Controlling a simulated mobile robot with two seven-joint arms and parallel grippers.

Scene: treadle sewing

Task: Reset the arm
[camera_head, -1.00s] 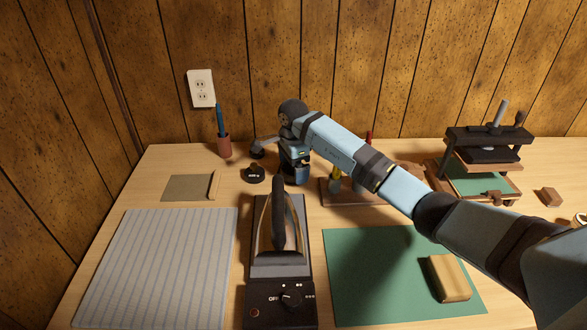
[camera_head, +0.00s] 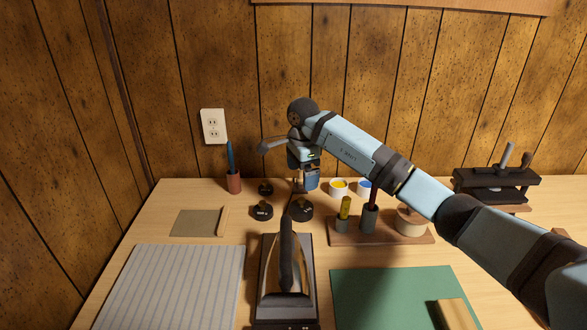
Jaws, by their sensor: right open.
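My right arm reaches in from the right edge across the middle of the view. Its gripper (camera_head: 300,186) points down above the back of the table, over several small black round pieces (camera_head: 302,208). The gripper is open, and I see nothing held in it. Its fingertips are small and partly dark against the wall. My left gripper is not in view.
An iron (camera_head: 287,262) stands on its base in front of the gripper. A striped cloth (camera_head: 172,288) lies left, a green mat (camera_head: 392,295) right. Behind are a pen cup (camera_head: 234,182), a yellow pot (camera_head: 339,188), a wooden tool rack (camera_head: 382,238) and a press (camera_head: 495,185).

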